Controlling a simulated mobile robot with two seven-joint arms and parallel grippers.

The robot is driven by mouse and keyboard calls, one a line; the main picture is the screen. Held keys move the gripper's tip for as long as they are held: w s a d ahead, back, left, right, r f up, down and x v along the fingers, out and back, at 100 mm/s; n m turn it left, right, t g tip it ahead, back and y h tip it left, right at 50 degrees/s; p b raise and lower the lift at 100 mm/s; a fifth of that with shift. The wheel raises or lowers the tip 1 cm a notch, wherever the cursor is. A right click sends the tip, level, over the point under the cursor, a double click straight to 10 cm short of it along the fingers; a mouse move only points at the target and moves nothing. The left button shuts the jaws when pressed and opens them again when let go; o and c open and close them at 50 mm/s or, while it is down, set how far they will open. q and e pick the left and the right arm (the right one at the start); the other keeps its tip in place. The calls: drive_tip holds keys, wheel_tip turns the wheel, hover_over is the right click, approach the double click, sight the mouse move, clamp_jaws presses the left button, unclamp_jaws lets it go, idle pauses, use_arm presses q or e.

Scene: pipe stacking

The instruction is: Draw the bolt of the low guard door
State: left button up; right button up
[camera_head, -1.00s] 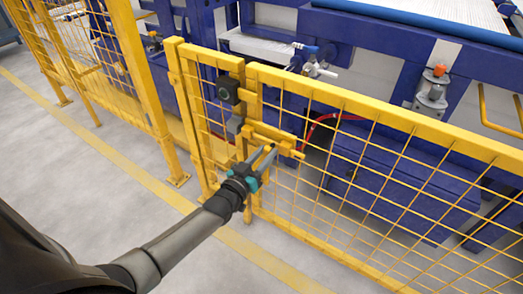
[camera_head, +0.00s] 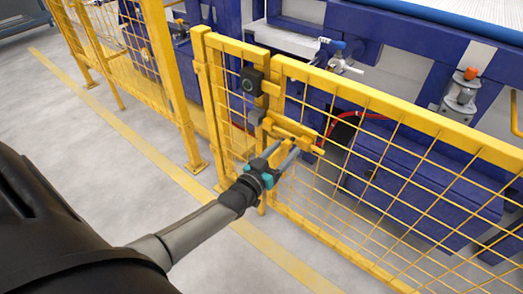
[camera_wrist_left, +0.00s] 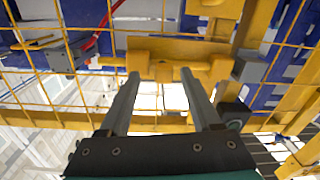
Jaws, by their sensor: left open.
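The low guard door (camera_head: 232,84) is a yellow mesh panel in the yellow fence, standing upright. A small yellow lug (camera_wrist_left: 164,73) hangs from the bolt. My left gripper (camera_head: 287,149) is open, just in front of and below the bolt. In the left wrist view its two fingertips (camera_wrist_left: 160,76) stand either side of the lug; I cannot tell whether they touch it. My right gripper is not in view.
A black box (camera_head: 251,81) sits on the fence above the bolt. The mesh fence panel (camera_head: 400,165) continues right. Blue machinery and a red hose (camera_head: 345,116) lie behind the fence. The grey floor (camera_head: 110,165) in front is clear.

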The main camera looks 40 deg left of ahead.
use_arm(q)
drive_tip(key=s+p, duration=0.4)
drive_tip(key=s, duration=1)
drive_tip(key=shift+a, duration=0.25)
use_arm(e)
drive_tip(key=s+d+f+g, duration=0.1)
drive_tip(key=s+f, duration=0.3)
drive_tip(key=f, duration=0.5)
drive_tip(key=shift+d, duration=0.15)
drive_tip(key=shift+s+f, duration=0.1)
use_arm(q)
drive_tip(key=s+d+f+m+g+p, duration=0.15)
drive_tip(key=s+f+g+p, duration=0.45)
drive_tip(key=f, duration=1)
drive_tip(key=s+d+f+m+g, duration=0.1)
drive_tip(key=s+f+g, duration=0.3)
drive_tip(key=s, duration=0.6)
drive_tip(key=s+f+m+g+y+p, duration=0.1)
drive_tip(key=s+f+g, duration=0.4)
drive_tip(key=s, duration=0.4)
drive_tip(key=shift+s+d+f+g+y, duration=0.25)
drive_tip(key=shift+s+d+g+y, duration=0.05)
drive_tip(key=shift+s+d+g, duration=0.1)
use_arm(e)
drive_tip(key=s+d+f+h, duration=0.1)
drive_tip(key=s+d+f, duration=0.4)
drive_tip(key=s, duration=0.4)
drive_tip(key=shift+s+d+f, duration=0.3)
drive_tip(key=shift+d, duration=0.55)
